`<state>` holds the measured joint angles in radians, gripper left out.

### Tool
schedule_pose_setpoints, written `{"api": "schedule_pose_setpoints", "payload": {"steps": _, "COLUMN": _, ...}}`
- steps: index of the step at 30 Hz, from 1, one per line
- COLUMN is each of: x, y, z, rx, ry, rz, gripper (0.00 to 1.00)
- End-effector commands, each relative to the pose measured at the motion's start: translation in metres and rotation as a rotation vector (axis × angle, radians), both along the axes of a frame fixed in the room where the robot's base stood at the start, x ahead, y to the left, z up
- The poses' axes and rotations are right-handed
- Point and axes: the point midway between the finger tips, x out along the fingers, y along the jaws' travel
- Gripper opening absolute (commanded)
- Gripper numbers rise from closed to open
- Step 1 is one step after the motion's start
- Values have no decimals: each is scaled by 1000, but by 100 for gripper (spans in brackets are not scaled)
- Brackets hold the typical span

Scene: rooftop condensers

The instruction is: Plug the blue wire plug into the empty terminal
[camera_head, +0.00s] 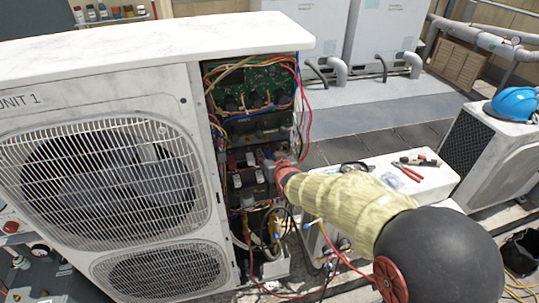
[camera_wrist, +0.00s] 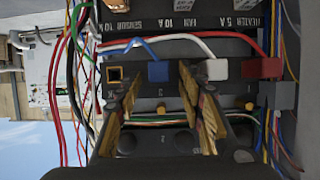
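The blue wire plug (camera_wrist: 157,72) shows in the middle of the wrist view, at the front of a dark terminal block, with a blue wire rising from it. The empty terminal (camera_wrist: 115,75), a square opening with a brass-coloured rim, is just left of it. My gripper (camera_wrist: 158,82) is open, one finger on each side of the blue plug, with gaps visible. I cannot tell how deep the plug sits. In the head view my gripper (camera_head: 272,167) reaches into the open unit; my arm hides the plug and terminal there.
A white plug (camera_wrist: 215,69) and a red plug (camera_wrist: 262,67) sit to the right on the block. A green circuit board (camera_head: 250,85) is above. Red pliers (camera_head: 411,174) lie on a white surface at right.

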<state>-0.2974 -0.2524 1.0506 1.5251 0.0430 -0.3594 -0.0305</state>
Motion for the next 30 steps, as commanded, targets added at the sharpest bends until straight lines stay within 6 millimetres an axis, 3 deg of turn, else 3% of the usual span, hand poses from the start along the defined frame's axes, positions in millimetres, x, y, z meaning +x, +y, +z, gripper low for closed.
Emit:
{"api": "schedule_pose_setpoints", "payload": {"steps": 8, "x": -21, "y": -6, "z": 11, "rx": 1, "ry": -3, "rz": 0, "gripper": 39}}
{"api": "schedule_pose_setpoints", "payload": {"steps": 21, "x": -87, "y": -25, "z": 39, "rx": 0, "ry": -2, "rz": 0, "gripper": 39}}
{"api": "schedule_pose_setpoints", "payload": {"steps": 30, "x": -105, "y": -30, "z": 46, "rx": 0, "ry": -1, "rz": 0, "gripper": 39}}
